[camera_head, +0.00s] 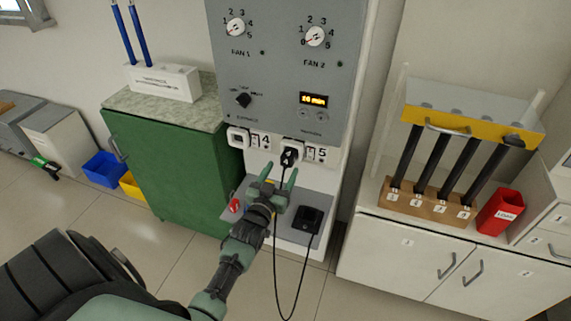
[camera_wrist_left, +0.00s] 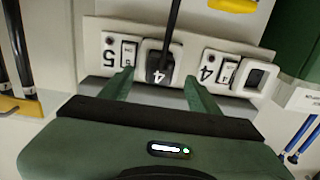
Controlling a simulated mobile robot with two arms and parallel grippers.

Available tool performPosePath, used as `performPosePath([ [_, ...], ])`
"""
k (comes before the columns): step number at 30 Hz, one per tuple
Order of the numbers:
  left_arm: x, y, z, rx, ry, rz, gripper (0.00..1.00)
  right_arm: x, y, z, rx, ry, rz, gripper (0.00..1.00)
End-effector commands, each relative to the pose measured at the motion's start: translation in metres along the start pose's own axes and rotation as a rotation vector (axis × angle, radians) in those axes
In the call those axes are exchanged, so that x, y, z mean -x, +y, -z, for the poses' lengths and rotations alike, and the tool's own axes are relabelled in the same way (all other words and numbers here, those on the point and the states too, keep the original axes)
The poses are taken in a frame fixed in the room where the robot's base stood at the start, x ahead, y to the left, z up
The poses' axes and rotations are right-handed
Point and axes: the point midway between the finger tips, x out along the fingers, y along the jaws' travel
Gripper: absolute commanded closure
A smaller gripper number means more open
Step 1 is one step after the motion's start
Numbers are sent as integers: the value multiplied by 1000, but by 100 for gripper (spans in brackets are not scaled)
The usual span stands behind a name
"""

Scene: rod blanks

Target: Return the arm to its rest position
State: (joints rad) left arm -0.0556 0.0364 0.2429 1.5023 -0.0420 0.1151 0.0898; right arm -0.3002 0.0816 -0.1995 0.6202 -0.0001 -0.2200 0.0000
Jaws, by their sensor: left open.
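My left gripper (camera_head: 279,173) is open, just in front of and below a black plug (camera_head: 289,156). A black cord hangs from the plug. My right gripper is not in view.
A grey shelf (camera_head: 262,208) with a black box (camera_head: 307,219) is below the sockets. A green cabinet (camera_head: 175,165) stands to the left. A wooden rod rack (camera_head: 430,206) and a red bin (camera_head: 500,211) stand on the right counter. Floor space lies at the lower left.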

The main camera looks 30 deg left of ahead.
Motion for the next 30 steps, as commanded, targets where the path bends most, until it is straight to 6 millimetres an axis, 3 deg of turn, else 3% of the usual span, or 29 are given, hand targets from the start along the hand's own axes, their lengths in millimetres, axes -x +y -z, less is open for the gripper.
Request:
performPosePath([
  [6, 18, 0, 0, 0, 1, 0, 39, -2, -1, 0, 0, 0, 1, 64],
  [23, 19, 1, -1, 0, -3, -1, 39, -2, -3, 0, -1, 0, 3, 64],
  [26, 23, 6, -20, -3, -44, -11, 39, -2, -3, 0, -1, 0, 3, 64],
  [29, 35, 17, -66, -12, -142, -36, 39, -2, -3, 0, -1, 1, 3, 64],
  [30, 44, 22, -90, -17, -196, -49, 39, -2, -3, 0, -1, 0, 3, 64],
])
